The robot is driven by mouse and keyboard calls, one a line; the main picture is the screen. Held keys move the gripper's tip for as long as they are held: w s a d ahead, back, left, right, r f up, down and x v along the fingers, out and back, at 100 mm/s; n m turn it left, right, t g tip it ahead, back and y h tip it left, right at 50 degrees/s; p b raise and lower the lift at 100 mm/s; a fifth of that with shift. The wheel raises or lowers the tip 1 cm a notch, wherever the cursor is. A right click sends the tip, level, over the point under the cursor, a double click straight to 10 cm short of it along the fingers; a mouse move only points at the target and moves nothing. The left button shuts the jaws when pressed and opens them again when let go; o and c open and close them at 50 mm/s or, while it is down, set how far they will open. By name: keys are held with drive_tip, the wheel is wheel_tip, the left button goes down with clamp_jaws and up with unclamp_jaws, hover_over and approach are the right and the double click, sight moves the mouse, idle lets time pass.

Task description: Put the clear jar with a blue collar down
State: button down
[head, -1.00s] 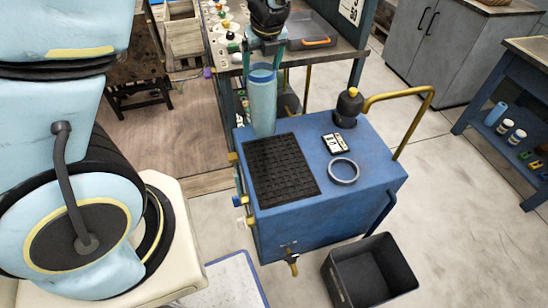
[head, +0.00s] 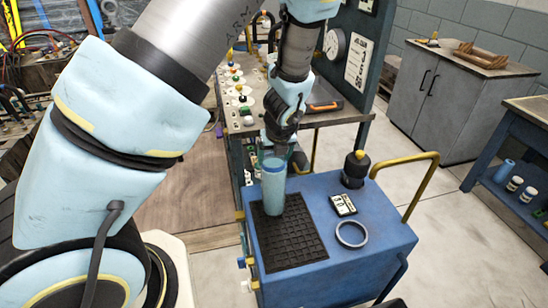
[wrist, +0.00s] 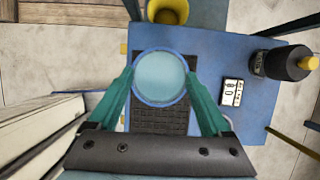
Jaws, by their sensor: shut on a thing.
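The clear jar with a blue collar (head: 273,188) is upright, its lower end over the far part of the black mat (head: 292,246) on the blue cabinet. I cannot tell whether its base touches the mat. My gripper (head: 277,153) is shut on the jar near its top, from above. In the wrist view the jar (wrist: 161,78) shows its round blue rim between the two teal fingers, and it hides part of the mat (wrist: 160,120).
On the blue cabinet top (head: 322,187), a grey ring (head: 351,234), a small white meter (head: 343,205) and a dark bottle with a yellow cap (head: 355,170) stand right of the mat. A yellow handle (head: 408,160) rises at the right edge. A yellow container (wrist: 168,11) shows beyond the jar.

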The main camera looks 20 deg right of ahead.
drive_tip(key=shift+f, duration=0.25)
drive_tip(key=shift+f, duration=0.2)
unclamp_jaws()
drive_tip(key=shift+r, duration=0.1)
drive_tip(key=b+v, duration=0.2)
drive_tip(key=v, duration=1)
